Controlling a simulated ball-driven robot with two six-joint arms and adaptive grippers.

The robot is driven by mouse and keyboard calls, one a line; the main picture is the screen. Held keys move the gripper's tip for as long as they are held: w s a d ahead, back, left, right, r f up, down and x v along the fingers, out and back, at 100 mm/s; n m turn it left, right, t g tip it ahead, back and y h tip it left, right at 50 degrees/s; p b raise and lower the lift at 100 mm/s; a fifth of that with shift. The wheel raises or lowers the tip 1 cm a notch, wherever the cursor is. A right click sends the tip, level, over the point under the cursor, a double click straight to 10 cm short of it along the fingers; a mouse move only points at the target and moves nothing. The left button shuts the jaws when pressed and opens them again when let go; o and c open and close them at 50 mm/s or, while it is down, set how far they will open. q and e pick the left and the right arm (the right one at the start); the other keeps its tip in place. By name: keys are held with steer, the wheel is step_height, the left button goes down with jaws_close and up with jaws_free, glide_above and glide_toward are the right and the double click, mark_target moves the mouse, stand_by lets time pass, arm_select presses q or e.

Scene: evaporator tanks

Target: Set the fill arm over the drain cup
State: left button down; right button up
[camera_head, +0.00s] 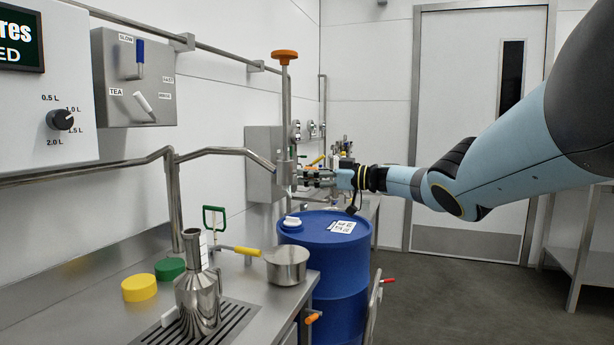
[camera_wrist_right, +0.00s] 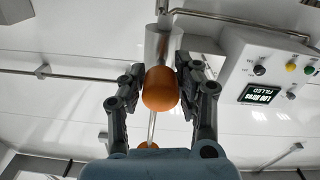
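The fill arm (camera_head: 225,151) is a bent steel pipe running right from a post on the counter. It ends in an upright steel tube (camera_head: 287,120) with an orange top knob, which appears above the blue drum's white cap in the head view. My right gripper (camera_head: 303,177) is at this end. In the right wrist view its fingers (camera_wrist_right: 160,80) flank a rounded orange grip (camera_wrist_right: 160,92) and appear to touch both sides. A steel cup-like vessel (camera_head: 287,266), possibly the drain cup, stands at the counter's right end. My left gripper is out of view.
The blue drum (camera_head: 335,270) stands right of the counter (camera_head: 100,285). A steel jug (camera_head: 198,300) stands on a drain grate. Yellow (camera_head: 139,288) and green (camera_head: 169,269) round pieces lie nearby.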

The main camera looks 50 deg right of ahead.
steer(key=o, duration=0.4)
steer(key=shift+s+d, duration=0.25)
steer(key=shift+s, duration=0.05)
steer(key=shift+w+a, duration=0.15)
steer(key=shift+a, duration=0.05)
steer(key=v, duration=1.2)
